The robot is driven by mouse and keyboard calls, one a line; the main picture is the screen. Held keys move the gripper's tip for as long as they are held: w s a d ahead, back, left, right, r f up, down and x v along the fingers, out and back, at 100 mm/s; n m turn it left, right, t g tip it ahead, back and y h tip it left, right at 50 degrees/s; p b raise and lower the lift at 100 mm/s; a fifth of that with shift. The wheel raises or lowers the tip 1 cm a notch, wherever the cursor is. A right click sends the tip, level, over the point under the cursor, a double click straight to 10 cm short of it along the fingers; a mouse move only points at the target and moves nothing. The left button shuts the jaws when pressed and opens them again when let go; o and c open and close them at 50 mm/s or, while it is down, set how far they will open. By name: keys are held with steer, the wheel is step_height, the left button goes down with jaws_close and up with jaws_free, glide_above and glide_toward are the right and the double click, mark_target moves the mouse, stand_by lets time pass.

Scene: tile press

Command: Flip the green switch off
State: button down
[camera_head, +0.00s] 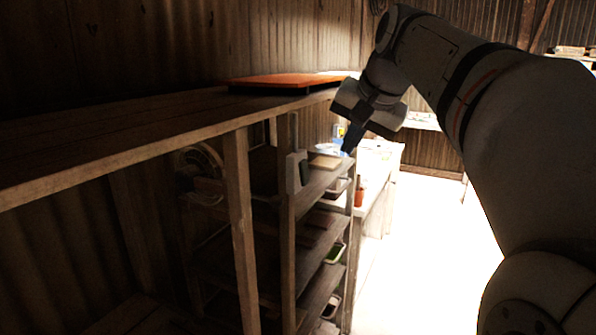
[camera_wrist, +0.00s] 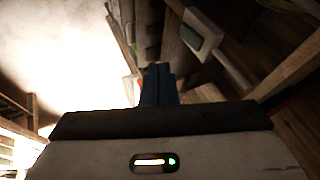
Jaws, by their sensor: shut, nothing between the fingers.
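A small pale box with a grey-green front plate (camera_head: 297,172) is fixed to a wooden post of the shelving in the head view. It looks like the switch, but its colour is dull and its on or off position cannot be made out. The box also shows in the wrist view (camera_wrist: 200,33), above and right of my fingertips. My gripper (camera_head: 348,146) is shut and empty, pointing down, to the right of the box and a little higher in the head view. Its dark fingers show together in the wrist view (camera_wrist: 158,75). A gap shows between fingers and box.
A wooden top shelf (camera_head: 120,130) with an orange board (camera_head: 285,81) runs along the left. Lower shelves (camera_head: 320,185) hold trays and a flat tan block (camera_head: 325,162). An orange pot (camera_head: 360,194) stands farther back. The bright floor (camera_head: 430,260) at right is clear.

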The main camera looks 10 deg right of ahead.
mark_target(304, 173)
steer(key=w+a+f+p, duration=0.1)
steer(key=w+a+f, duration=0.3)
steer(key=w+f, duration=0.3)
steer(key=shift+w+a+f, duration=0.35)
steer(key=shift+w+f, duration=0.05)
steer(key=shift+f, duration=0.55)
